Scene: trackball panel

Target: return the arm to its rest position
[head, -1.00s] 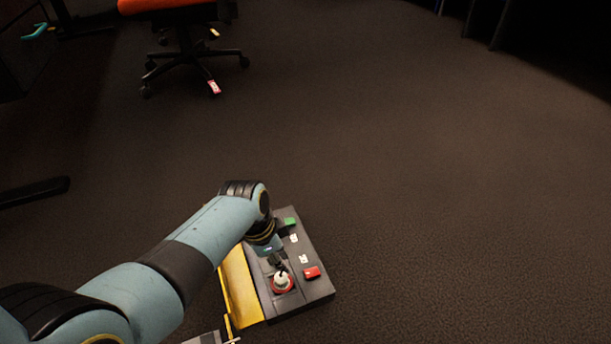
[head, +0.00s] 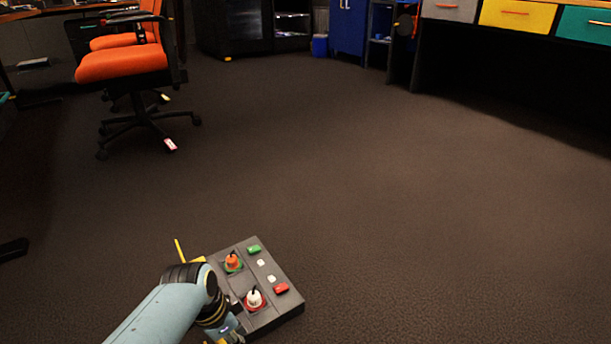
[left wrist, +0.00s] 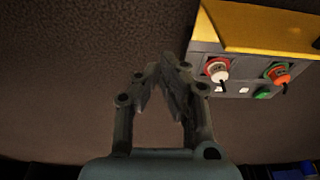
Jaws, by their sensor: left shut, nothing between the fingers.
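My left arm (head: 165,318) reaches in from the lower left of the head view, beside the near left side of the dark panel. Its gripper is mostly cut off by the bottom edge there. In the left wrist view the left gripper (left wrist: 170,68) is shut and empty, its fingers meeting at the tips over bare floor. The panel (head: 270,298) carries an orange knob on a green base (head: 232,262) and a white knob on a red base (head: 254,298). The white knob (left wrist: 219,74) also shows in the left wrist view, apart from the fingers. My right gripper is not in view.
The panel also has a green button (head: 254,249), a red button (head: 281,288) and a yellow part (left wrist: 262,28). An orange chair (head: 122,62) stands at the upper left. Desk drawers (head: 517,15) line the upper right. The carpet between is clear.

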